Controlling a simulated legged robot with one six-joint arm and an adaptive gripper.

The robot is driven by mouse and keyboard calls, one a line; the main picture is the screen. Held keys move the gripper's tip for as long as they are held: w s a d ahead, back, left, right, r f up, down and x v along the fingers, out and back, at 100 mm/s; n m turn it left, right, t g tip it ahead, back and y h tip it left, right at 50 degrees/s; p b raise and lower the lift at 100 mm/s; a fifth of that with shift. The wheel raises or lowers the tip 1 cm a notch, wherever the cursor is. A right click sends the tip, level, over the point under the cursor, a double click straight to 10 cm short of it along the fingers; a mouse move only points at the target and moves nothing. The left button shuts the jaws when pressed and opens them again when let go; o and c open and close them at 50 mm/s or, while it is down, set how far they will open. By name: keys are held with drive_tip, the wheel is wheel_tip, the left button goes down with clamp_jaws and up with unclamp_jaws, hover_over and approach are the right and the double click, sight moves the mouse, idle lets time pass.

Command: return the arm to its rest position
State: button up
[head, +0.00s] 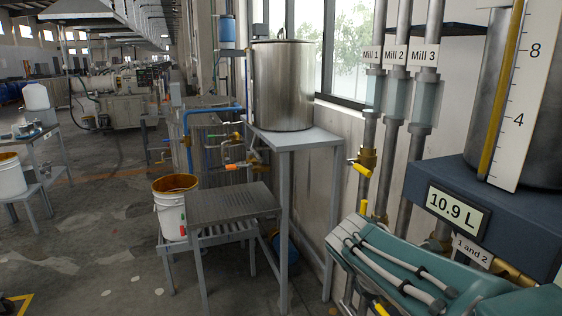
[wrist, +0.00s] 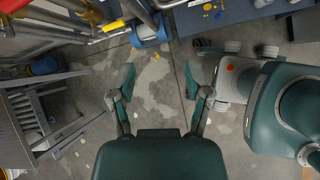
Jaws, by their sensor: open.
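My gripper (wrist: 160,80) shows in the wrist view with its two teal fingers spread apart. Nothing is between them, and bare, stained concrete floor lies beyond. My teal arm (head: 405,268), with pale cables along it, crosses the lower right of the head view in front of the mill pipes. My gripper is not visible in the head view. Teal and white parts of my own body fill the right side of the wrist view.
Pipes labelled Mill 1, Mill 2 and Mill 3 (head: 424,55) stand close behind my arm. A 10.9 L display (head: 458,210) is at right. A steel tank (head: 283,85) and white bucket (head: 172,205) stand left.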

drive_tip(key=s+a+f+m+t+y, duration=0.1)
drive_tip(key=s+a+m+y, duration=0.2)
drive_tip(key=s+m, duration=0.4)
drive_tip(key=s+a+m+t+y, duration=0.2)
drive_tip(key=s+m, duration=0.5)
drive_tip(key=m, duration=0.5)
drive_tip(key=shift+a+f+y, duration=0.4)
drive_tip(key=shift+a+y, duration=0.15)
drive_tip(key=shift+y, duration=0.45)
